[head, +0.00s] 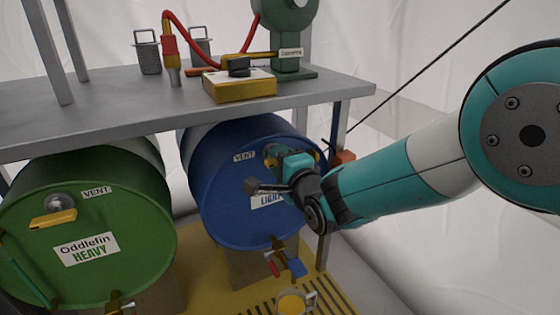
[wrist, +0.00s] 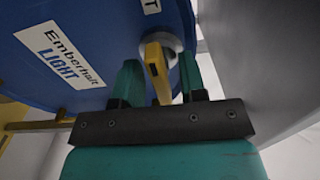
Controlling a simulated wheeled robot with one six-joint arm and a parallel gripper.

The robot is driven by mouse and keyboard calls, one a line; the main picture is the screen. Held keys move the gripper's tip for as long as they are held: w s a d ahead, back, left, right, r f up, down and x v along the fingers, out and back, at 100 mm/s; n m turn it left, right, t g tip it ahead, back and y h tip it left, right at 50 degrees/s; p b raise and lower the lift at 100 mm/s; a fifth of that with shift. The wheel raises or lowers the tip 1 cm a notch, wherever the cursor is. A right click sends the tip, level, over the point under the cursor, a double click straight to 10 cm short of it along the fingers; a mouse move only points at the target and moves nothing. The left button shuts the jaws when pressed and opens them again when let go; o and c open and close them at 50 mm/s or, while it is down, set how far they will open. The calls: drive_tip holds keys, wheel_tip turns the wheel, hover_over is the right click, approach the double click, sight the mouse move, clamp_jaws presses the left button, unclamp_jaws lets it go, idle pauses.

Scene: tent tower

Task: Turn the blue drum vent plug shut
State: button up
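The blue drum (head: 223,205) lies on its side under the metal bench, its round end facing me. Its "VENT" label (head: 244,157) shows beside my gripper, and the "Emberhalt LIGHT" label (wrist: 62,55) shows in the wrist view. The vent plug is a pale round boss with a yellow bar handle (wrist: 157,72). In the head view my gripper mostly covers the plug. My gripper (wrist: 160,65) is at the plug, its two teal fingers on either side of the yellow handle. A gap shows at the right finger; contact at the left finger is unclear.
A green drum (head: 140,235) with its own vent plug (head: 58,207) lies to the left. The bench top (head: 110,105) is just above the drums, and a bench leg (head: 326,240) stands right of the blue drum. A tap (head: 288,262) sticks out below.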

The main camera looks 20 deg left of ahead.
drive_tip(key=b+v, duration=0.3)
drive_tip(key=v, duration=1.4)
drive_tip(key=shift+s, duration=0.25)
drive_tip(key=shift+d, duration=0.1)
